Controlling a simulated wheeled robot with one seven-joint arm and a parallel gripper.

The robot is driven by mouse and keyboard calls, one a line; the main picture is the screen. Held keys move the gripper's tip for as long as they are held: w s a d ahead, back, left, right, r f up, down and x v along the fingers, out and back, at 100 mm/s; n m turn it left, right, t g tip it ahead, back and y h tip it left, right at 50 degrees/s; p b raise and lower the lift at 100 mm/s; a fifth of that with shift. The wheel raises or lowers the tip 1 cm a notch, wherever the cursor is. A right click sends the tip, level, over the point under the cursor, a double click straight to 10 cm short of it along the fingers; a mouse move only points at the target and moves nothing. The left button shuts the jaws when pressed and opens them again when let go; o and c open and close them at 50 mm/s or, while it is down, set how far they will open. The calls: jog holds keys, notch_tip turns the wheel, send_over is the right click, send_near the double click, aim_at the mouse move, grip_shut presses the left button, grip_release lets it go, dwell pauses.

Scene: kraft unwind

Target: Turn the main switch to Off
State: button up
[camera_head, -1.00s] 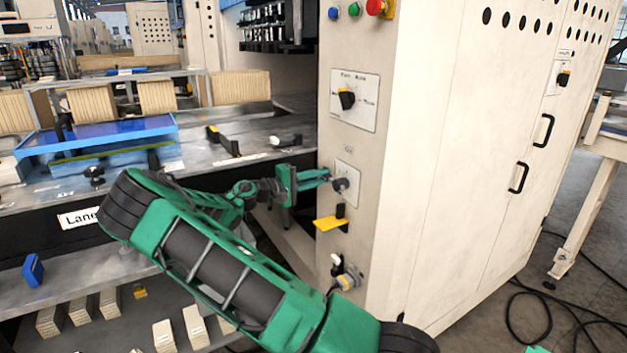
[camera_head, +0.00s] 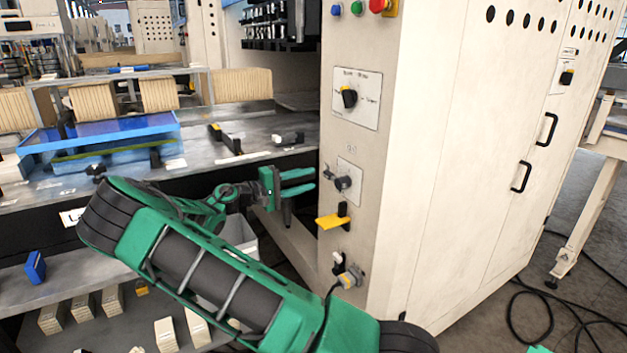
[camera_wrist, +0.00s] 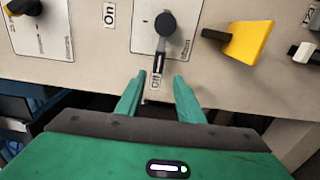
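The main switch (camera_head: 343,183) is a dark round knob with a lever, on a pale plate on the cream cabinet's narrow face. My gripper (camera_head: 315,182) is open and empty, left of the switch in the head view.
A black selector dial (camera_head: 349,98) is above the switch. A yellow handle (camera_head: 333,221) and a grey-yellow connector (camera_head: 349,277) are below it. The steel bench (camera_head: 235,150) lies left of the cabinet.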

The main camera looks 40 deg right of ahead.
jog(key=v, duration=0.5)
dwell(0.5)
